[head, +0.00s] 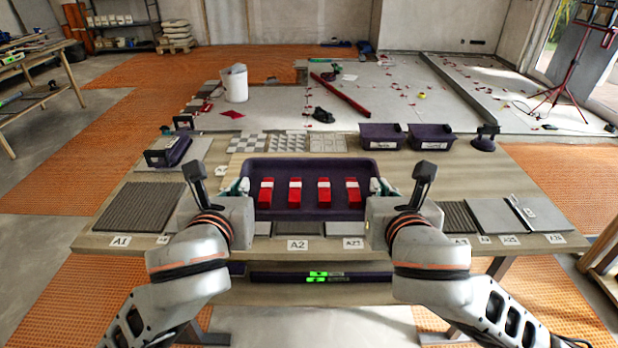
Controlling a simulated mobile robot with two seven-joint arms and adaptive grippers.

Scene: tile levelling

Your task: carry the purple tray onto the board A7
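The purple tray (305,212) is level at the middle of the table, with several red wedges with white labels (324,192) in a row inside it. My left gripper (239,187) is at the tray's left end and my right gripper (379,187) at its right end. Both appear shut on the tray's ends, though the fingertips are small and partly hidden. The tray covers part of the grey plates behind the A2 label (297,245). I cannot read an A7 label on any board; a small label (222,170) left of the tray is too small to read.
Patterned tile boards (289,142) lie behind the tray. Two dark bins (382,136) stand at the back right and a dark tool (169,151) lies at the back left. A ribbed board (140,205) lies left, grey boards (500,214) right. Bare wood shows right of centre.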

